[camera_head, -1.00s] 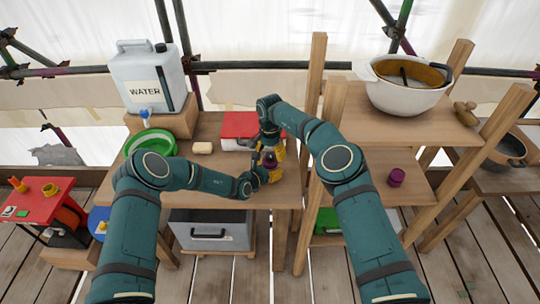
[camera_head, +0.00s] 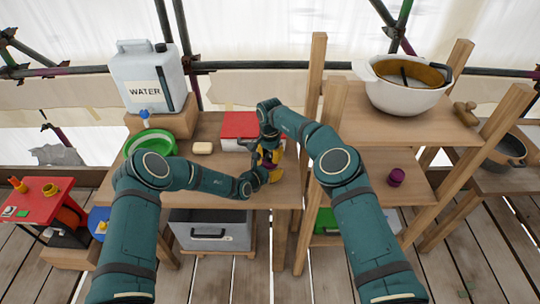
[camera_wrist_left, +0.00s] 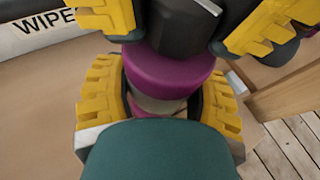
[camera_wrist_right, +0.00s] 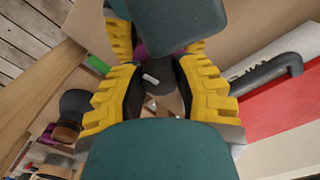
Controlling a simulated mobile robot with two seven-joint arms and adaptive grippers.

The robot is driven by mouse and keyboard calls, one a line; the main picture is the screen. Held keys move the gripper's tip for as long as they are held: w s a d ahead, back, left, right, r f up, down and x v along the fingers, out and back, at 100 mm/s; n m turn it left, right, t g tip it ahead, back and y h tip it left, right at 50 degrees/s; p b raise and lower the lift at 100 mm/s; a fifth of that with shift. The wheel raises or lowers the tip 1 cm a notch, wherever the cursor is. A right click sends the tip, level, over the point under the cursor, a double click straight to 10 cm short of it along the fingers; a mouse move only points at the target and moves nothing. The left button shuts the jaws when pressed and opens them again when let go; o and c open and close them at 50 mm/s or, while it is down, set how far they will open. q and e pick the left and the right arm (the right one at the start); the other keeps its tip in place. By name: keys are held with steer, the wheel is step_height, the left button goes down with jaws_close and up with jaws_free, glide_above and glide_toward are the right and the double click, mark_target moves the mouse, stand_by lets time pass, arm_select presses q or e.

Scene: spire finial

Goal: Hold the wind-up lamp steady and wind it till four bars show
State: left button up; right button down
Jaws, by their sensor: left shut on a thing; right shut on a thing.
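The purple wind-up lamp (camera_head: 267,158) is upright at the right front of the bench, mostly hidden by my grippers in the head view. In the left wrist view, its round purple body (camera_wrist_left: 170,75) has a pale band lower down. My left gripper (camera_wrist_left: 165,98) is shut around this body from the side. My right gripper (camera_wrist_right: 162,82) points down from above and is shut on the lamp's dark top part, with a small white piece showing between its fingers. The fingers of both grippers are close together. I cannot make out any charge bars.
A red-lidded box (camera_head: 238,124) stands close behind the lamp. A pale soap bar (camera_head: 202,148), green basin (camera_head: 152,141) and water container (camera_head: 150,78) are to the left. Wooden shelf posts (camera_head: 312,120) rise close to my right arm. A purple object (camera_head: 396,177) sits on the right shelf.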

steer(key=shift+m, duration=0.3)
steer(key=m, duration=1)
steer(key=shift+m, duration=1.8)
steer(key=shift+f, duration=0.1)
steer(key=c, duration=0.6)
jaws_free()
steer(key=shift+o, duration=0.2)
steer(key=shift+r, duration=0.2)
